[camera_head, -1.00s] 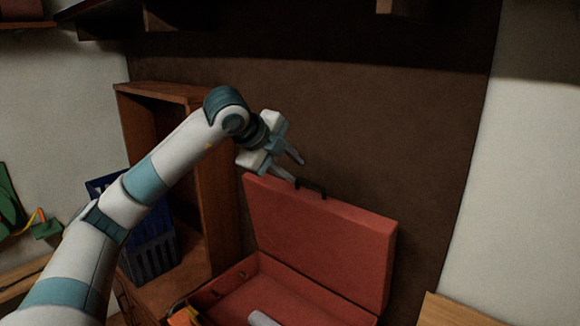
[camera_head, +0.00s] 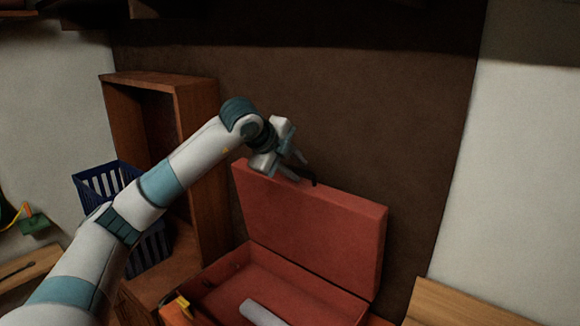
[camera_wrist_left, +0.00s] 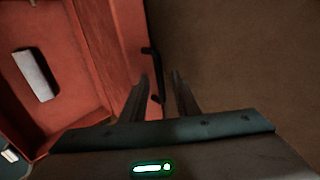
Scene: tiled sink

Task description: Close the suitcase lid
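The red suitcase stands open, its lid (camera_head: 315,230) upright behind the base (camera_head: 225,290). A black handle (camera_head: 314,182) sits on the lid's top edge. It also shows in the left wrist view (camera_wrist_left: 148,51), close to my fingers. My left gripper (camera_head: 303,168) is at the lid's top edge beside the handle. In the left wrist view its two fingers (camera_wrist_left: 160,80) are apart, with part of the handle appearing between them. I cannot tell whether they touch it. The lower front of the suitcase is cut off by the frame. My right gripper is out of view.
A wooden cabinet (camera_head: 205,130) and a blue basket (camera_head: 95,185) stand at left. A wooden surface (camera_head: 450,305) is at right. A brown wall (camera_head: 370,120) rises behind the lid.

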